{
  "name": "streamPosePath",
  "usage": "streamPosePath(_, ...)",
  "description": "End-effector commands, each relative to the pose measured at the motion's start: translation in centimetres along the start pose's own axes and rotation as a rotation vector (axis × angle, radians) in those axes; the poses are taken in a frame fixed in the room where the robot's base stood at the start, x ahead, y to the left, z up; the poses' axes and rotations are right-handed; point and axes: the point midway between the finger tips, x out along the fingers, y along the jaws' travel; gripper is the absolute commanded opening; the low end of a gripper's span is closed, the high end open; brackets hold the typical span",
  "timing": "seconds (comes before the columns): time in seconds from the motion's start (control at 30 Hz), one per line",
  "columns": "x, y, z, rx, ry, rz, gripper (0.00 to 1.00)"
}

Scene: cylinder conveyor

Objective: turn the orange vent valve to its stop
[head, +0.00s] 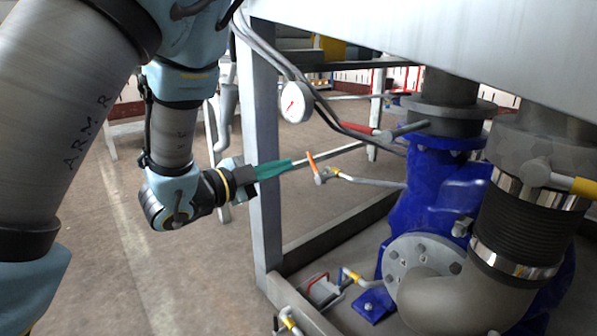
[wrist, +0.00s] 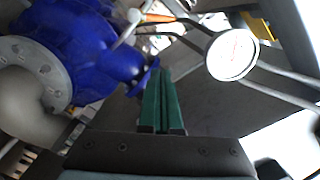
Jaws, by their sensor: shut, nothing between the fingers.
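The orange vent valve handle (head: 312,162) is a short, thin lever standing nearly upright, leaning a little left, on a small grey fitting in the middle of the head view. A thin grey pipe runs right from it toward the blue pump body. My gripper (head: 290,165) has green fingers, closed together with nothing between them. Its tips point right and end just left of the orange handle, seemingly with a small gap; depth is hard to judge.
A grey frame post (head: 268,150) stands beside my gripper. A round white gauge (head: 295,102), also in the wrist view (wrist: 232,55), hangs above the fingers with dark hoses. A red-handled lever (head: 358,128) is above right. The blue pump body (head: 425,195) fills the right.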

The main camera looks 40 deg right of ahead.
Motion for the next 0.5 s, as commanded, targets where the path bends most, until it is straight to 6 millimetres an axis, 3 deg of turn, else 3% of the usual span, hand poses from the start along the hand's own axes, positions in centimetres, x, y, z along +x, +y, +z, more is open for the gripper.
streamPosePath(0.17, 2.5, 0.2, -0.1, 0.001, 0.006, 0.002, 0.00)
streamPosePath(0.5, 9.5, 0.3, 0.1, -0.001, 0.003, 0.002, 0.00)
